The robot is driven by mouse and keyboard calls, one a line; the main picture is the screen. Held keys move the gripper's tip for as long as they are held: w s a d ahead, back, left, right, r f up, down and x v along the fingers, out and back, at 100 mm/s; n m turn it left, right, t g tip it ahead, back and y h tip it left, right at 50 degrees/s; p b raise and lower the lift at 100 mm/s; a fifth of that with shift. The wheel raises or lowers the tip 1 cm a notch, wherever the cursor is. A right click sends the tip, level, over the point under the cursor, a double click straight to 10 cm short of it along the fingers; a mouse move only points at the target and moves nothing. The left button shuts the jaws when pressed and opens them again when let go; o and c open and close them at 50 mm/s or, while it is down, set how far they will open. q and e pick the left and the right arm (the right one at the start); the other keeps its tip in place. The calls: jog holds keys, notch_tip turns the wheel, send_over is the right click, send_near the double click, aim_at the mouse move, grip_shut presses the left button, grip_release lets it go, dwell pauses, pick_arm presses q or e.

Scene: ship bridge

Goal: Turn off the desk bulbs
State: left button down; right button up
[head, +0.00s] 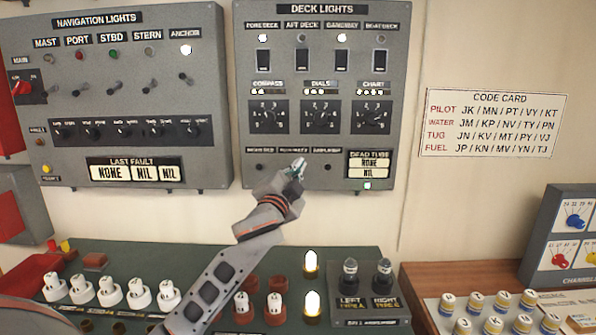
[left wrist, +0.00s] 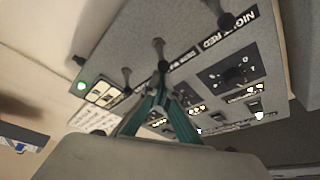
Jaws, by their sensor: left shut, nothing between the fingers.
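Two lit bulbs glow on the green desk, an upper one (head: 311,263) and a lower one (head: 312,304). The grey DECK LIGHTS panel (head: 240,90) hangs on the wall above, with a row of small toggles along its lower part. My left gripper (head: 298,164) is shut and empty in front of that row, hiding the middle of it. In the left wrist view its closed fingertips (left wrist: 162,72) are at or very near a toggle (left wrist: 158,45); contact is unclear. Another toggle (left wrist: 226,18) stands beside the NIGHT RED label. My right gripper is out of view.
The NAVIGATION LIGHTS panel (head: 120,100) is at the left. Dark LEFT and RIGHT tubes (head: 350,272) stand beside the lit bulbs. Several white bulbs (head: 110,295) line the desk. A code card (head: 492,123) hangs at right. A green lamp (head: 367,186) glows under DEAD TUBE.

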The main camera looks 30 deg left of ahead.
pick_arm(q)
jog(key=shift+s+f+m+t+b, duration=0.1)
jog(key=shift+f+m+t+b, duration=0.55)
jog(key=shift+b, duration=1.7)
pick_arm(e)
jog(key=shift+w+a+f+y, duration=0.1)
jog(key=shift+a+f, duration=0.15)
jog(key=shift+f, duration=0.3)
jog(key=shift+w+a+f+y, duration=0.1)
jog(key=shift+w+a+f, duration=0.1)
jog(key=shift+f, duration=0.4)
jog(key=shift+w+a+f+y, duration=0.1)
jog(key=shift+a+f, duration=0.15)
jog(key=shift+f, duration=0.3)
pick_arm(q)
jog(key=shift+d+n+t+b, duration=0.1)
jog(key=shift+n+t+b, duration=0.15)
jog(key=shift+t+b, duration=0.1)
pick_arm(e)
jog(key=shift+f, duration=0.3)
